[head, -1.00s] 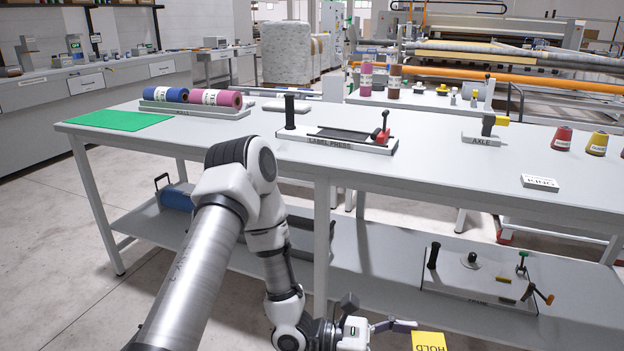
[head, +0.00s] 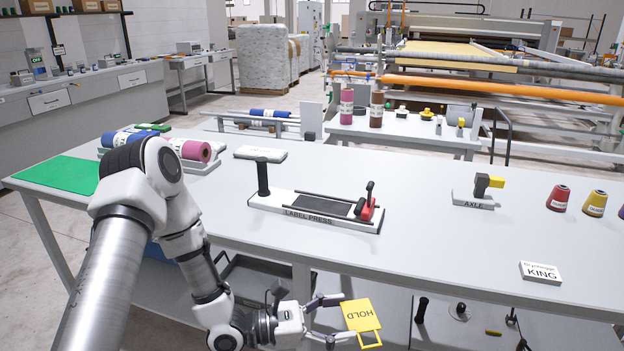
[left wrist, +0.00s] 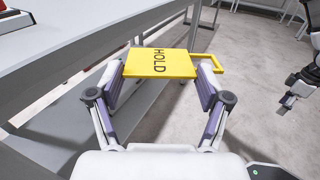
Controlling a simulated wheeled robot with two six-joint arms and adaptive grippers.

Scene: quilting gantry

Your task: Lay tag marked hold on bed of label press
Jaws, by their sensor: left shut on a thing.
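The yellow tag marked HOLD (head: 361,317) is between the fingers of my left gripper (head: 346,317), in front of the table's near edge and below its top. The left wrist view shows the tag (left wrist: 160,63) held flat across both fingertips, its loop handle sticking out to the right. The label press (head: 312,213) stands on the table, farther back than the tag.
The white table (head: 420,235) has its near edge between the tag and the press. An axle stand (head: 473,201), a KING block (head: 540,272) and thread cones (head: 558,198) stand to the right. Fabric rolls (head: 190,150) and a green mat (head: 60,176) are at left.

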